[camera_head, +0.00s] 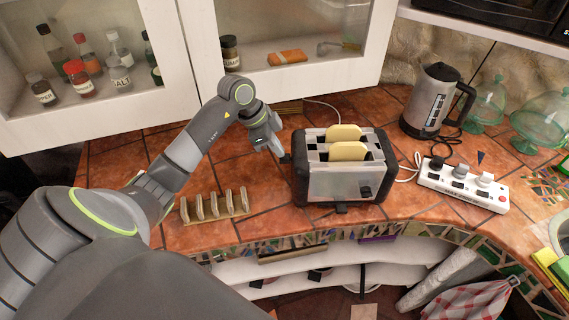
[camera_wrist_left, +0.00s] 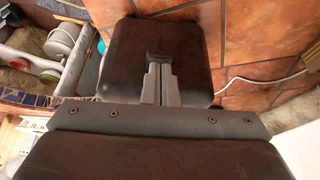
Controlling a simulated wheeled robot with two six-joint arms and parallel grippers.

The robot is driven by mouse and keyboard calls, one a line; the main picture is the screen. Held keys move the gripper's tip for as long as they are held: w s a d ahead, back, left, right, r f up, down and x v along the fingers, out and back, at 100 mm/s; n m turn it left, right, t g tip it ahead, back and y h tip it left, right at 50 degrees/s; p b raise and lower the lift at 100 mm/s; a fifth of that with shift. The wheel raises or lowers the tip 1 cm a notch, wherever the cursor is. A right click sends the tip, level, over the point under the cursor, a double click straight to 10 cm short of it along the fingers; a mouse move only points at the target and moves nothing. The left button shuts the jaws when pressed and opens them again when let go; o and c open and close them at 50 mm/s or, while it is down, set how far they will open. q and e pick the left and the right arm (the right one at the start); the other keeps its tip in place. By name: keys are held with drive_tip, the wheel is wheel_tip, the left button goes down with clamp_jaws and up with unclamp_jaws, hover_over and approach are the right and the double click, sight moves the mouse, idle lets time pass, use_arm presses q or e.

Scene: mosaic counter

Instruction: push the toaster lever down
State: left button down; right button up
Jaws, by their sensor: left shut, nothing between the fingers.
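The toaster (camera_head: 325,183) is silver with black ends and stands on the tiled counter, with two bread slices (camera_head: 347,151) showing above its slots. A small dark lever-like piece (camera_head: 286,158) sticks out at its left end. A black knob (camera_head: 366,192) is on its front face. My left gripper (camera_head: 278,150) is shut and empty, pointing down beside the toaster's left end. In the left wrist view the shut fingers (camera_wrist_left: 160,78) lie in front of the toaster's black end (camera_wrist_left: 190,40). I cannot tell whether they touch the lever. My right gripper is not in view.
A wooden toast rack (camera_head: 214,205) stands left of the toaster, near my left arm. A white power strip (camera_head: 462,184), a kettle (camera_head: 431,100) and green glass domes (camera_head: 486,106) are on the right. Cabinet doors (camera_head: 300,50) rise behind.

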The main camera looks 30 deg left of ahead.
use_arm(q)
drive_tip(key=shift+d+f, duration=0.15)
drive_tip(key=shift+f, duration=0.15)
wheel_tip(320, 180, down, 5)
drive_tip(key=b, duration=0.2)
drive_tip(key=shift+r+b, duration=0.15)
drive_tip(key=shift+b, duration=0.2)
drive_tip(key=shift+r, duration=0.1)
drive_tip(key=s+a+p, duration=0.1)
drive_tip(key=a+r+p, duration=0.1)
drive_tip(key=shift+s+a, duration=0.3)
drive_tip(key=shift+s, duration=0.1)
drive_tip(key=shift+w, duration=0.1)
